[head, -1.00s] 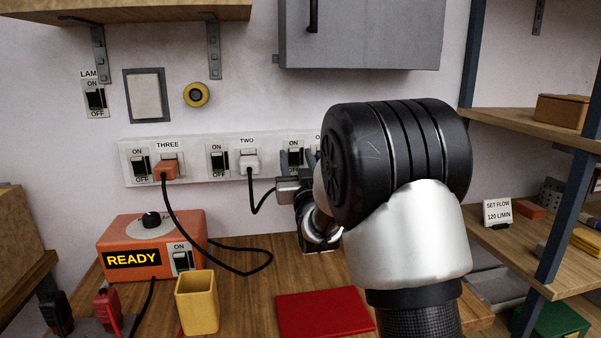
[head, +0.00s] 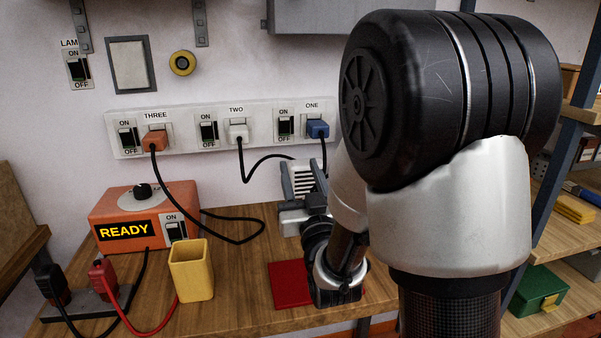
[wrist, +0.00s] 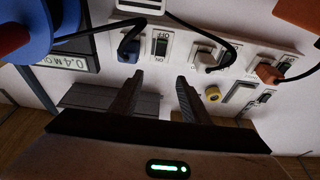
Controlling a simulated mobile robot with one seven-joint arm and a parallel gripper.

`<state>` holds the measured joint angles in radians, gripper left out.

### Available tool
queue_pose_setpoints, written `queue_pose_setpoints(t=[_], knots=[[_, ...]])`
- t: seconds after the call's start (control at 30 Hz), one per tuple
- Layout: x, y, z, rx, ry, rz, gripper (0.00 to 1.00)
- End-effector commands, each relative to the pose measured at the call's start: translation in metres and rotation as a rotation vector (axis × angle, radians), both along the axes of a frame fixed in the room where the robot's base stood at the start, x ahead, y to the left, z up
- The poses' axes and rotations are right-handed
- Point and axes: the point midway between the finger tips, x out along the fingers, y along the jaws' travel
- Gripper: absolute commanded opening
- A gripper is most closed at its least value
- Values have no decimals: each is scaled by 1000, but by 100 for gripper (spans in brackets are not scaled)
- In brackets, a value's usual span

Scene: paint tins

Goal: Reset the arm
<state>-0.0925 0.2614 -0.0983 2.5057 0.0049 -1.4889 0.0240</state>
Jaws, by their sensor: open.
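My gripper shows in the wrist view (wrist: 160,79) with its two dark fingers apart and nothing between them. That view is upside down against the head view, and the fingers point toward the wall with the socket strip (wrist: 228,58). In the head view my arm fills the right half and its wrist is low over the bench, above the red mat; the fingertips cannot be made out there. The socket strip (head: 180,137) holds an orange plug (head: 154,140) at THREE, a white plug (head: 238,133) at TWO and a blue plug (head: 317,128) at ONE.
An orange box reading READY (head: 180,207), a yellow cup (head: 192,270) and a red mat (head: 288,283) are on the bench (head: 225,312). Black cords loop behind them. Shelves with a green box (head: 536,291) stand right. A blue reel (wrist: 45,30) shows close in the wrist view.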

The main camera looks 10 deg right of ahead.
Motion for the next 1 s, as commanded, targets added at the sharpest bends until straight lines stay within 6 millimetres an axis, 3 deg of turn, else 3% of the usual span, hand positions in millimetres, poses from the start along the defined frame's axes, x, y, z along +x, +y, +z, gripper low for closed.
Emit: queue_pose_setpoints(t=[0.37, 0.53, 0.63, 0.77, 1.0], knots=[[1, -1, 1, 2, 25, -1, 42], [2, -3, -1, 16, 196, -6, 42], [-9, -3, -6, 23, 353, -5, 42], [-38, -3, -18, 28, 567, -1, 42], [-130, -1, -39, 21, 947, 5, 42]])
